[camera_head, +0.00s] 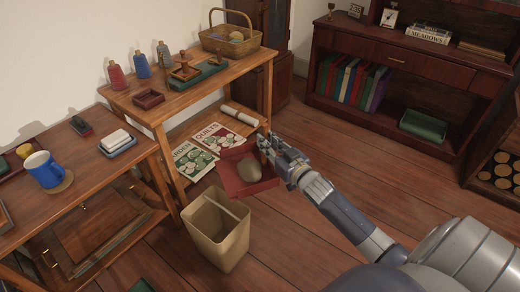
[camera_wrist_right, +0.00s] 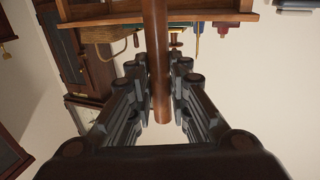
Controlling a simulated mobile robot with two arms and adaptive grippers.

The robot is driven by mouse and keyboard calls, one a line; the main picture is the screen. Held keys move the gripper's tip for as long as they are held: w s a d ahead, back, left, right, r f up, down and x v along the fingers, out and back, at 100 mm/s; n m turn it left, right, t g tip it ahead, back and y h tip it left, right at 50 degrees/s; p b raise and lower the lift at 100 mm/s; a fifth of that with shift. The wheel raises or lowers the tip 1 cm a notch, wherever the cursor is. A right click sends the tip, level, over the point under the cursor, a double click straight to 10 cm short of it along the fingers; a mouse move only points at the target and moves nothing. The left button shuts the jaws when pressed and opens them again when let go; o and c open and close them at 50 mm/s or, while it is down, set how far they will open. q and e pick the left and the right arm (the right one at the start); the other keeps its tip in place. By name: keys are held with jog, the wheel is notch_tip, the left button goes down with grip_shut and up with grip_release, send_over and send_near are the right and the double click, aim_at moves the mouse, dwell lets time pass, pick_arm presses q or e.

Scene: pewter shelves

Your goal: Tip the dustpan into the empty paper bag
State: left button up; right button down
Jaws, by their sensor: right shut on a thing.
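My right gripper (camera_head: 270,145) is shut on the brown handle of the dustpan; the handle (camera_wrist_right: 158,75) runs between the fingers in the right wrist view. The dark red dustpan (camera_head: 232,182) is held in front of the shelf unit, with a rounded olive-brown lump (camera_head: 250,171) in it. The tan paper bag (camera_head: 226,250) stands upright on the floor, below and left of the dustpan. Its mouth faces up, with a pale strip across it; its bottom is hidden. The dustpan is behind the bag's mouth in the picture, not clearly over it. My left gripper is out of view.
A table with a blue mug (camera_head: 45,170) is at left. Open plank floor (camera_head: 400,170) lies to the right.

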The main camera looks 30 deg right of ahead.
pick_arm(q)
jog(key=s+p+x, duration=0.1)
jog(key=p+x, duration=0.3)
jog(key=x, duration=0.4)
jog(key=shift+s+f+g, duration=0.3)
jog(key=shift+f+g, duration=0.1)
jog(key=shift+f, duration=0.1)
pick_arm(e)
jog(key=w+a+r+n+g+h, duration=0.1)
jog(key=w+a+r+n, duration=0.1)
jog(key=a+n, duration=0.8)
jog(key=shift+w+a+r+n+g+h, duration=0.35)
jog(key=shift+w+a, duration=0.35)
jog(key=shift+a, duration=3.4)
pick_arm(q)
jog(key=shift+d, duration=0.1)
pick_arm(e)
jog(key=shift+f, duration=0.15)
